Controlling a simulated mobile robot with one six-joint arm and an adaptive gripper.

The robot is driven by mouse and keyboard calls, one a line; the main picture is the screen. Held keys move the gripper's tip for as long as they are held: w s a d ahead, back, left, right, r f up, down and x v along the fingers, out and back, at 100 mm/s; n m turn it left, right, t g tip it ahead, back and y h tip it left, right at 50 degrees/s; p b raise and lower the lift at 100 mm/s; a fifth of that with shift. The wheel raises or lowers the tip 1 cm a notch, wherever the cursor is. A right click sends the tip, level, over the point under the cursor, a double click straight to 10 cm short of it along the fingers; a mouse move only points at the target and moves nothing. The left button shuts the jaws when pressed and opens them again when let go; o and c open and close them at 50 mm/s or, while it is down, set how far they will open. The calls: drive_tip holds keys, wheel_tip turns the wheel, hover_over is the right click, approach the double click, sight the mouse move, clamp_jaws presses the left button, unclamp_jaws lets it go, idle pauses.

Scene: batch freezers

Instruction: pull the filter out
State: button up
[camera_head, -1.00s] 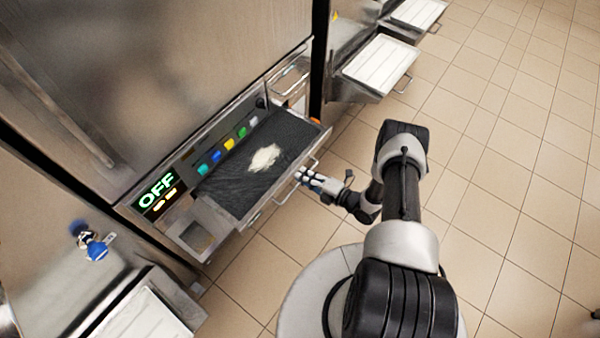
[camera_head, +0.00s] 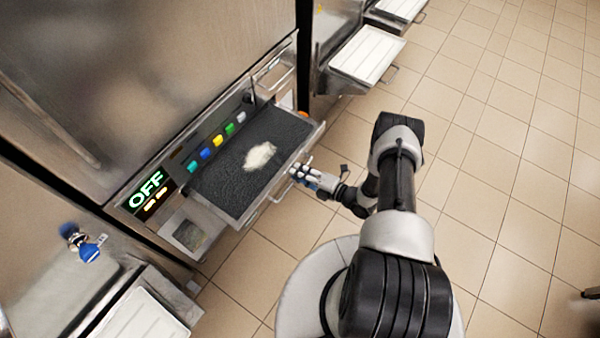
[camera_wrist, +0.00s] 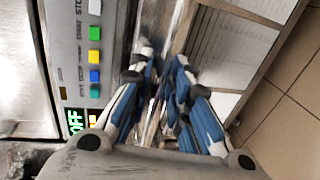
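The filter (camera_head: 240,185) is a dark grey tray with a pale patch of powder on it. It stands partly out of the freezer front in the head view. Its metal front edge carries a thin bar handle. My gripper (camera_head: 303,176) is at this handle, on the outer side of the filter. In the wrist view my blue and white fingers (camera_wrist: 165,60) are close together with a narrow metal strip between them. They look shut on the handle, though the exact contact is blurred.
The freezer's panel has coloured buttons (camera_head: 217,141) and a lit OFF display (camera_head: 147,189). Other pull-out trays stand at upper right (camera_head: 367,54) and lower left (camera_head: 145,318).

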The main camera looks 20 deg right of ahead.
drive_tip(key=v, duration=1.2)
drive_tip(key=shift+w, duration=0.1)
